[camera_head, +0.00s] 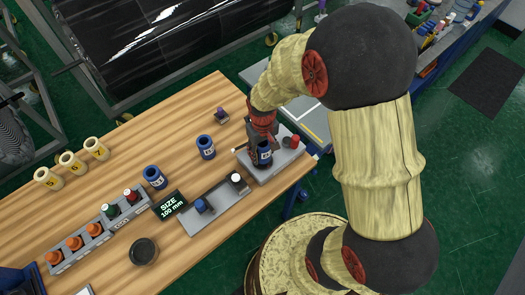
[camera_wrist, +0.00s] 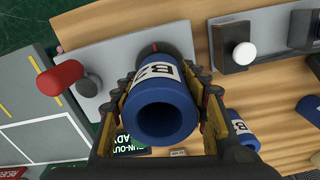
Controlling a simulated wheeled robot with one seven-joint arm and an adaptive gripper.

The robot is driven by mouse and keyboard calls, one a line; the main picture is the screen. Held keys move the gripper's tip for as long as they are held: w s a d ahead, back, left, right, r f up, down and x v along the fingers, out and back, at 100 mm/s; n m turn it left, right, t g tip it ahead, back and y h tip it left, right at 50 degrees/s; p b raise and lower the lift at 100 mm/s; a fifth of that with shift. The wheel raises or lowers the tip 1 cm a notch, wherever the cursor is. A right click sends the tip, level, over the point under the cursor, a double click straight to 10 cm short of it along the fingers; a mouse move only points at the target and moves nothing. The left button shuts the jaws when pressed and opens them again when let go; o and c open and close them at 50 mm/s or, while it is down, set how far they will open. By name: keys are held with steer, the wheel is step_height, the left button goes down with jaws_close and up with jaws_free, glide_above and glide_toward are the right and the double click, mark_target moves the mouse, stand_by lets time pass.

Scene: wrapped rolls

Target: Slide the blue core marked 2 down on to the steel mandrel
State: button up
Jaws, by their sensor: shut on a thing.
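My gripper (camera_head: 263,140) is shut on a blue core (camera_head: 265,157) with a white label, over the grey base plate (camera_head: 262,177) at the table's right end. In the wrist view the blue core (camera_wrist: 165,115) sits between the jaws of my gripper (camera_wrist: 163,105), its dark open bore facing the camera. Its label is partly readable, with a B and what looks like a 2. A dark round piece (camera_wrist: 180,52) with a red mark shows just beyond the core on the plate (camera_wrist: 115,62). I cannot make out the steel mandrel; the core and gripper hide that spot.
A red-topped knob (camera_head: 294,142) stands on the same plate. Two other blue cores (camera_head: 206,147) (camera_head: 154,177) stand on the table to the left. A grey fixture with a white knob (camera_head: 236,178) and a size sign (camera_head: 172,205) are nearby. Cream cores (camera_head: 72,162) stand far left.

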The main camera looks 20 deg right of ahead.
steer(key=shift+f+b, duration=0.75)
steer(key=shift+f, duration=0.55)
stand_by(0.6)
steer(key=o, duration=1.4)
steer(key=shift+c, duration=0.2)
step_height(320, 180, up, 12)
steer(key=shift+r, duration=0.1)
